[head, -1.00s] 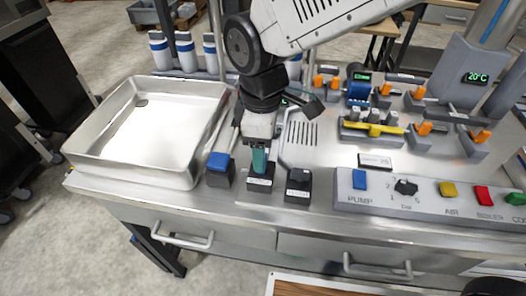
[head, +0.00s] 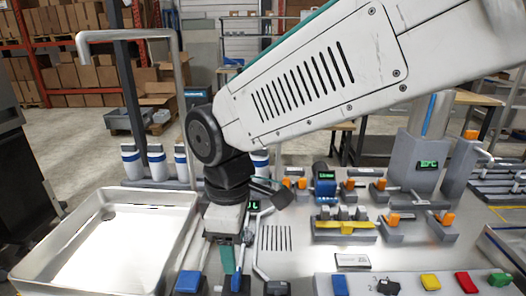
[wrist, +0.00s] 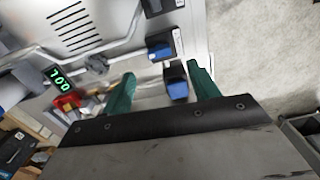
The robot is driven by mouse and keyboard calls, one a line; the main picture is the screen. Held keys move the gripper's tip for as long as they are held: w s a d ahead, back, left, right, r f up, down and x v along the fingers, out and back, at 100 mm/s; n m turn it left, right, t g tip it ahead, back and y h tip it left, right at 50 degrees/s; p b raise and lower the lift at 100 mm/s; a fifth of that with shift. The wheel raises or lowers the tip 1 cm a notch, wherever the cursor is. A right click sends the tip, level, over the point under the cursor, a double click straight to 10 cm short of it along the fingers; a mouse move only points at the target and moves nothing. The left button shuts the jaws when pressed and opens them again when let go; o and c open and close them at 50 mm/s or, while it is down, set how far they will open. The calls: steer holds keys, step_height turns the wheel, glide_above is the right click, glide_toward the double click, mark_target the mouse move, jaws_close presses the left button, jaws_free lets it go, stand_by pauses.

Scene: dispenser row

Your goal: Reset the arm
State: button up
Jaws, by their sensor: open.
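My gripper (head: 230,258) hangs pointing down over the front of the steel counter in the head view, just above a row of small dark blocks. In the wrist view its two green fingers (wrist: 160,72) stand apart. A dark block with a blue face (wrist: 177,82) shows between or just beyond them, and nothing looks clamped. Another dark block with a blue top (head: 188,282) is left of my gripper in the head view, and a black one (head: 277,288) is to its right. My wrist hides part of the counter behind it.
A steel tray (head: 187,205) is on the left, beside a tall bent pipe (head: 182,90). White bottles (head: 131,160) stand behind. Orange-handled valves and a yellow-handled unit (head: 343,225) are at right. A control panel with a red button (head: 467,284) runs along the front.

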steer(key=s+d+r+m, duration=0.1)
steer(key=s+d+m, duration=0.2)
steer(key=d, duration=0.8)
steer(key=s+d+r+m+t, duration=0.1)
steer(key=s+d+m, duration=0.2)
steer(key=d+m, duration=0.5)
steer(key=s+d+r+m, duration=0.2)
steer(key=d+m, duration=0.4)
steer(key=d, duration=0.8)
steer(key=shift+s+d+t, duration=0.15)
steer(key=shift+s+t, duration=0.15)
steer(key=shift+s, duration=0.6)
